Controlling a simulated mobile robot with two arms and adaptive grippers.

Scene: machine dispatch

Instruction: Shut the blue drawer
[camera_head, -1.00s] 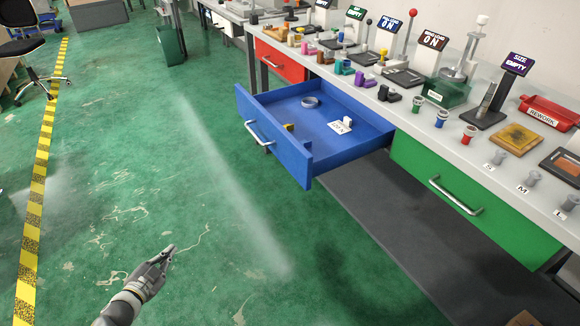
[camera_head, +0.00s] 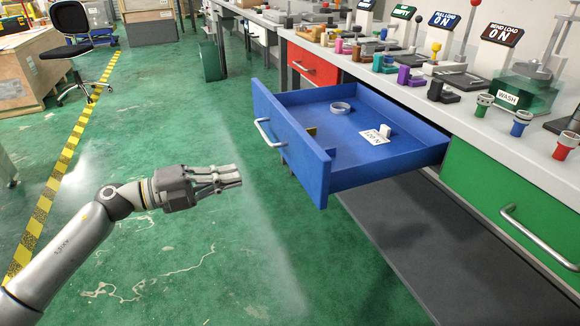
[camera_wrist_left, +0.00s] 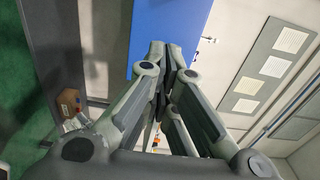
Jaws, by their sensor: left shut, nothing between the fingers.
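The blue drawer (camera_head: 294,150) is pulled well out from under the workbench in the head view. Its front has a silver bar handle (camera_head: 268,134). Inside lie a grey ring (camera_head: 340,107), a white label card (camera_head: 374,137), a small white block and a small yellowish piece. My left gripper (camera_head: 238,177) is shut and empty, to the left of the drawer front and apart from it, pointing right towards it. In the left wrist view the shut fingers (camera_wrist_left: 166,52) show with a blue surface (camera_wrist_left: 165,30) beyond them. My right gripper is not in view.
A red drawer (camera_head: 313,66) and a green drawer (camera_head: 500,190) on either side look shut. The bench top (camera_head: 480,105) holds fixtures, signs and several small coloured parts. A dark low shelf (camera_head: 400,230) lies beneath. The green floor around my left arm is clear.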

